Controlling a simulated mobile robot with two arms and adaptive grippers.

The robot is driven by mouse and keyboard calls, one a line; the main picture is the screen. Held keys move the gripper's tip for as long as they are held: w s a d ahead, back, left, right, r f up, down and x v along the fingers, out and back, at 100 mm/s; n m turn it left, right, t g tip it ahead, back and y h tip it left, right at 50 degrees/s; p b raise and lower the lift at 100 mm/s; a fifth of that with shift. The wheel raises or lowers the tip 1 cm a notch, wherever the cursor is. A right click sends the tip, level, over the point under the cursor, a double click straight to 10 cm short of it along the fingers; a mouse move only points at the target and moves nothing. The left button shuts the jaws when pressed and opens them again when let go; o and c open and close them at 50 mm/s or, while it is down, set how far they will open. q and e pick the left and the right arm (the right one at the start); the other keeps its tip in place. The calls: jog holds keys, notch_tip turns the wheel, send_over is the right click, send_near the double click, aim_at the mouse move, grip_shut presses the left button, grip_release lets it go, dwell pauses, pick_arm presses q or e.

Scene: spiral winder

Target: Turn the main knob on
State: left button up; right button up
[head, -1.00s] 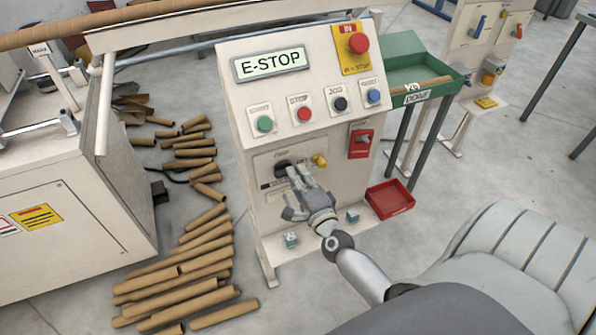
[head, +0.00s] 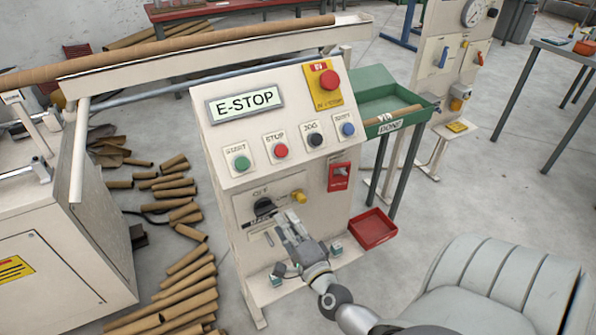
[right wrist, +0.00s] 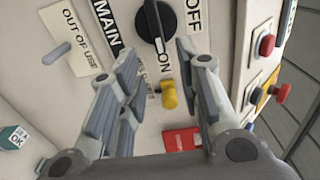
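The black main knob (head: 263,206) sits on the lower front panel of the white control cabinet (head: 240,245). In the right wrist view the knob (right wrist: 152,22) shows beyond the fingertips, its white-marked end toward the word ON; OFF is printed to the right. My right gripper (head: 284,222) is in front of the panel, just below and right of the knob. In the right wrist view (right wrist: 158,55) its fingers are spread with nothing between them, apart from the knob. My left gripper is not in view.
A yellow knob (head: 299,196) and a red switch (head: 340,176) are right of the main knob. Green, red, black and blue buttons and a red emergency stop (head: 329,80) are above. A red tray (head: 372,229) sits low right. Cardboard tubes (head: 185,285) lie on the floor left.

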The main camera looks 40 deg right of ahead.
jog(key=v, duration=0.7)
jog(key=shift+s, duration=0.1)
